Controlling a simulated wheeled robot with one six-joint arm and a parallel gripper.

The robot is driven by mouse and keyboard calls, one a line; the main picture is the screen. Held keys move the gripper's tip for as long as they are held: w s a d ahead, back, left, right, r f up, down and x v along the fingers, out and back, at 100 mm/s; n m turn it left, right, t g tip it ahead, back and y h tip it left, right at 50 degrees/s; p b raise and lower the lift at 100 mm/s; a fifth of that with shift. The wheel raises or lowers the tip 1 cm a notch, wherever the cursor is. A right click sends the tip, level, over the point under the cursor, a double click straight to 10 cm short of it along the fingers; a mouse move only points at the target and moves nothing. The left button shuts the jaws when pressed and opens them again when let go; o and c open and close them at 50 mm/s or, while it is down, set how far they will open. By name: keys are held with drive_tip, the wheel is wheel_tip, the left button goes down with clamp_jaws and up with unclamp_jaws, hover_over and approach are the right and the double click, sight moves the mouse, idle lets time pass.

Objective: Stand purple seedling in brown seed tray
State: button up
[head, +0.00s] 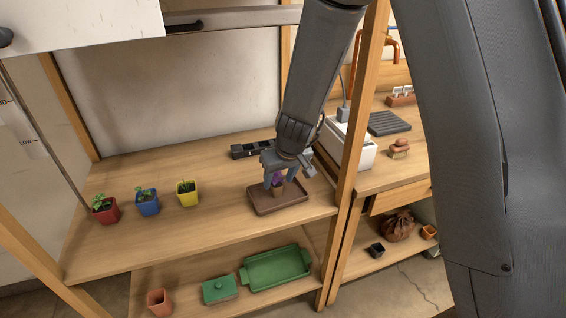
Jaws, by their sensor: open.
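The purple seedling (277,181), a purple-leaved plant in a small brown pot, stands upright in the brown seed tray (262,206) on the upper wooden shelf. My gripper (279,178) reaches down over the seedling. Its fingers are open, around the plant's top; whether they touch it is too small to tell. The gripper hides part of the leaves and the tray's back part.
Red (105,209), blue (147,201) and yellow (187,193) potted seedlings stand at left. A black holder (252,149) lies behind the tray. A wooden post (352,150) rises at right. A green tray (276,269) lies below. Shelf space left of the brown tray is clear.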

drive_tip(key=a+p+v, duration=0.1)
drive_tip(key=p+v, duration=0.2)
drive_tip(key=v, duration=0.3)
drive_tip(key=s+d+r+m+g, duration=0.1)
drive_tip(key=s+d+r+m, duration=0.1)
drive_tip(key=s+d, duration=0.6)
drive_tip(key=s+d+r+m+g+h, duration=0.1)
drive_tip(key=s+d+r+m, duration=0.1)
drive_tip(key=s+d+r, duration=0.3)
drive_tip(key=s+d, duration=0.3)
drive_tip(key=s, duration=0.3)
drive_tip(key=shift+s+d+r+h, duration=0.25)
drive_tip(key=shift+d+r+h, duration=0.05)
drive_tip(key=shift+d, duration=0.05)
drive_tip(key=shift+f+g+b, duration=0.3)
drive_tip(key=shift+f+b, duration=0.05)
